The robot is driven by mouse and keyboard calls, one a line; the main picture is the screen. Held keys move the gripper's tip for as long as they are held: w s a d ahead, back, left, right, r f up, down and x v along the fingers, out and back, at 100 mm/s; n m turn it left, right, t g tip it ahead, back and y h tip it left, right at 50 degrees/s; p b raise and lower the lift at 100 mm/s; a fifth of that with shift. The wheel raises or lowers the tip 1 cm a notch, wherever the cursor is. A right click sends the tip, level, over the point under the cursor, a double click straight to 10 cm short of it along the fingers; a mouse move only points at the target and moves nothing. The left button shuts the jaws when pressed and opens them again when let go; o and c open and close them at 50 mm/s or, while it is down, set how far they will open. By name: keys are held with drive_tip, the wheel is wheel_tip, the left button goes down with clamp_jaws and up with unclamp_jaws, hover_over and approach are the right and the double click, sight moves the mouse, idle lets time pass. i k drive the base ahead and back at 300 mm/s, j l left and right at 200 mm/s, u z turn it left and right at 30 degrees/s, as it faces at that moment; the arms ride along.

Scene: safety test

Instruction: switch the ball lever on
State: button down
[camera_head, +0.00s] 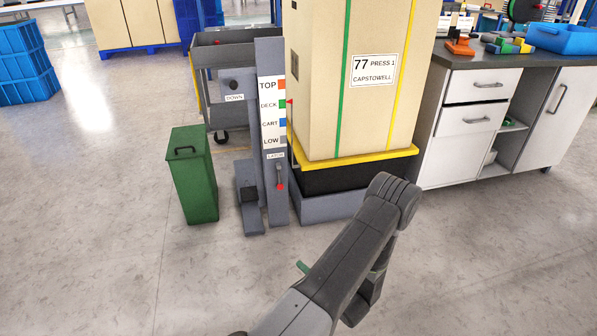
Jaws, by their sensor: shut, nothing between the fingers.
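A small lever with a red ball at its lower end (280,186) hangs down on the front of a grey post (270,56). A small label above it seems to read LATCH. A dark round knob (233,84) sits on a grey plate above a DOWN label, left of the post. I cannot tell from the labels which one is the ball lever. My arm rises from the bottom edge, bends and folds back down, apart from the post. My gripper's fingers do not show; the arm hides that part. A small green tip juts out beside the arm, and I cannot tell what it is.
A green lidded bin (194,178) stands left of the post, a grey cart (213,50) behind. A tall beige crate (345,110) on a yellow-edged base stands right of the post. A white cabinet (482,125) is farther right. The floor in front is clear.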

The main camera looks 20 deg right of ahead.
sight(280, 185)
drive_tip(key=i+l+z, duration=0.1)
drive_tip(key=i, duration=0.5)
drive_tip(key=i+l+z, duration=0.15)
drive_tip(key=i, duration=0.4)
